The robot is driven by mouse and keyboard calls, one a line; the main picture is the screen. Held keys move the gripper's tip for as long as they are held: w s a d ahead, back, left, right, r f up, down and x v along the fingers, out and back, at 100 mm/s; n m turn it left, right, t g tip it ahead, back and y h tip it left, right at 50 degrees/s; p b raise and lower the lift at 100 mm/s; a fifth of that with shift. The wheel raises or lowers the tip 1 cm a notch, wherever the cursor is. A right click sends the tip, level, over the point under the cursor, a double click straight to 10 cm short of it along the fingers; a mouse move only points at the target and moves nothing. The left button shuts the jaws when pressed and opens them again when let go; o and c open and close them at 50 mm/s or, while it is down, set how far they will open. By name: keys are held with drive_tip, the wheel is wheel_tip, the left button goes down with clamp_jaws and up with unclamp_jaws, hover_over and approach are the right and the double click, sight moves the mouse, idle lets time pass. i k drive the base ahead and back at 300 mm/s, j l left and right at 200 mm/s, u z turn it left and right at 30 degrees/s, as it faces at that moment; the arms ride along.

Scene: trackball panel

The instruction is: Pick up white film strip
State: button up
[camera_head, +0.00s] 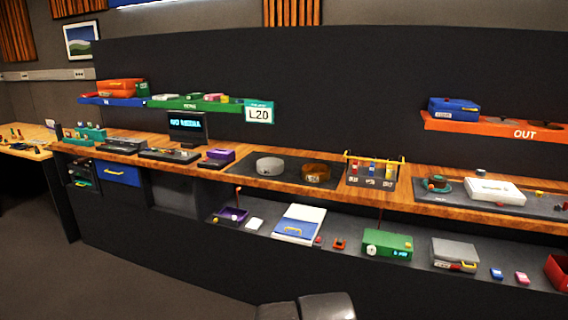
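I cannot pick out a white film strip for certain at this size. A small flat white piece (254,224) lies on the grey lower shelf, just right of a purple tray (232,215). A larger white box-like thing (494,190) lies on the dark mat at the right end of the wooden counter. My gripper's fingers are not in view.
The long wooden counter (335,188) carries a monitor (187,128), a grey ring (270,165), a brown ring (316,173) and a yellow-handled rack (372,173). Below, the lower shelf holds a blue-white booklet (299,224) and a green box (387,243). The floor (130,275) at left is clear.

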sight(506, 188)
drive_tip(key=z, duration=1.5)
